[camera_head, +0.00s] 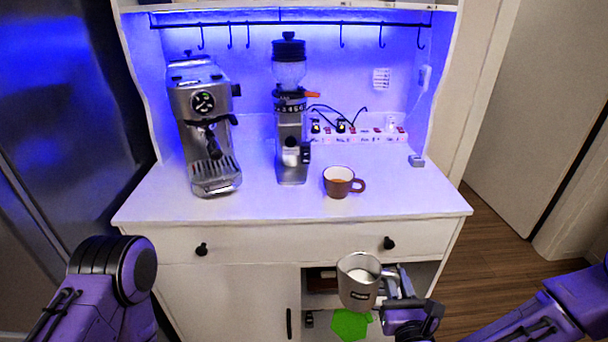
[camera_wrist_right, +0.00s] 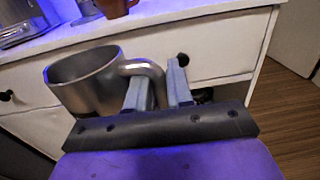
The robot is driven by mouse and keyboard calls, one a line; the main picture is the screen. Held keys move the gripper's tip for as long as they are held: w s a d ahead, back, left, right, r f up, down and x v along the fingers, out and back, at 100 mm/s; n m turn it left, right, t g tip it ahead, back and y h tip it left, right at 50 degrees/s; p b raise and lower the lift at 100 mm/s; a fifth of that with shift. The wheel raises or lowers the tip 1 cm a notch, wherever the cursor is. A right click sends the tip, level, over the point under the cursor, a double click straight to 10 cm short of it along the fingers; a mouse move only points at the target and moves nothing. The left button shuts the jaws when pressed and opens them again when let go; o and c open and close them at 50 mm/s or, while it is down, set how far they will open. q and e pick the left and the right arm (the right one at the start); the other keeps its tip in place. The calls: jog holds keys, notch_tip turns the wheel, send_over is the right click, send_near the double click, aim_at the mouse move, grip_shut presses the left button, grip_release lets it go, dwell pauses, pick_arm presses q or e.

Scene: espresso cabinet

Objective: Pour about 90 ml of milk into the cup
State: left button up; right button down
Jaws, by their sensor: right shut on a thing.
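A steel milk pitcher (camera_head: 355,290) with white milk inside is held upright in front of the cabinet, below the counter's front edge. My right gripper (camera_head: 393,285) is shut on its handle at the right side; the pitcher also shows in the right wrist view (camera_wrist_right: 82,82), with the handle between the fingers (camera_wrist_right: 158,92). A brown cup (camera_head: 338,183) with a brownish drink inside stands on the counter, its handle to the right; only its lower part shows in the right wrist view (camera_wrist_right: 115,7). My left arm is at the lower left of the head view; its gripper is not visible.
An espresso machine (camera_head: 205,130) stands at the counter's left, with a coffee grinder (camera_head: 290,120) to its right. A power strip (camera_head: 365,136) with cables lies behind the cup. The counter's right front (camera_head: 415,200) is clear. A green thing (camera_head: 349,325) shows below the pitcher.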

notch_tip(320, 180, down, 18)
jog(key=a+b, duration=0.1)
jog(key=b, duration=1.5)
jog(key=shift+a+b, duration=0.15)
jog(key=shift+b, duration=0.15)
